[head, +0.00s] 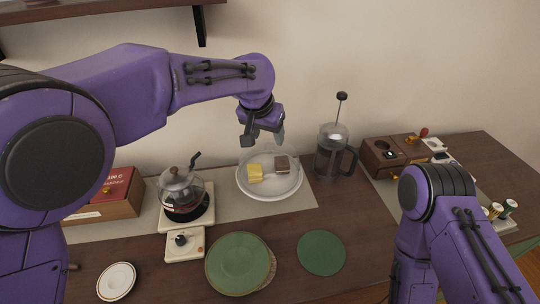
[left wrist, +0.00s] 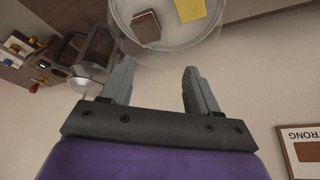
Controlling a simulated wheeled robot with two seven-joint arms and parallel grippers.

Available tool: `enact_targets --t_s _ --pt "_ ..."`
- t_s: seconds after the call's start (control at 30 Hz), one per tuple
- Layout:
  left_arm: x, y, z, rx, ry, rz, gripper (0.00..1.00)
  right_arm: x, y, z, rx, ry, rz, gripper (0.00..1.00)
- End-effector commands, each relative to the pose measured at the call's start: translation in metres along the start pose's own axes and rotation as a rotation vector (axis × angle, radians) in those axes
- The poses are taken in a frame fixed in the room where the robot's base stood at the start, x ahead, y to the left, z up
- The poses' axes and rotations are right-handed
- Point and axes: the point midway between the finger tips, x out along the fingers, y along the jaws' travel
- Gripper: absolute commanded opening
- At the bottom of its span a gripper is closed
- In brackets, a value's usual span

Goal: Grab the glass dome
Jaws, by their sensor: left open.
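The clear glass dome (head: 270,181) stands over a white plate (head: 262,198) with a yellow slice (head: 255,174) and a brown slice (head: 282,164) under it. My left gripper (head: 266,138) is above the dome's back part, its fingers pointing down. In the left wrist view the dome (left wrist: 172,44) shows at the top, just beyond the fingertips. The two fingers of the left gripper (left wrist: 158,66) are spread apart with nothing between them. The dome's knob cannot be made out. My right arm is at the right of the head view; its gripper is out of frame.
A French press (head: 333,150) stands just right of the dome. A glass kettle (head: 183,192) on a burner stands to the left. A green plate (head: 240,262) and a green round mat (head: 321,252) lie in front. A wooden box (head: 397,158) is at the right.

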Motion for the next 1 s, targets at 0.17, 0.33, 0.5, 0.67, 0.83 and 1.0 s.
enact_targets --t_s 0.17,0.33,0.5,0.67,0.83,1.0 --pt "0.03 -0.001 0.004 0.001 -0.004 -0.001 0.6 -0.011 0.001 -0.005 0.0 0.001 0.0 0.43" --pt "0.04 -0.001 0.004 0.0 -0.001 -0.001 0.6 -0.011 0.001 -0.005 0.0 0.0 0.0 0.43" --pt "0.04 -0.001 0.004 -0.001 -0.001 -0.001 0.47 -0.011 0.001 -0.004 0.0 0.0 0.0 0.43" --pt "0.04 -0.001 0.004 -0.001 -0.001 -0.001 0.0 -0.011 0.001 -0.005 0.0 0.0 0.0 0.43" --pt "0.039 -0.001 0.003 -0.001 0.001 -0.001 0.0 -0.011 0.001 -0.005 0.0 0.001 0.0 0.43" --pt "0.036 -0.001 0.002 -0.001 0.002 -0.001 0.0 -0.01 0.001 -0.004 0.0 0.001 0.0 0.43"
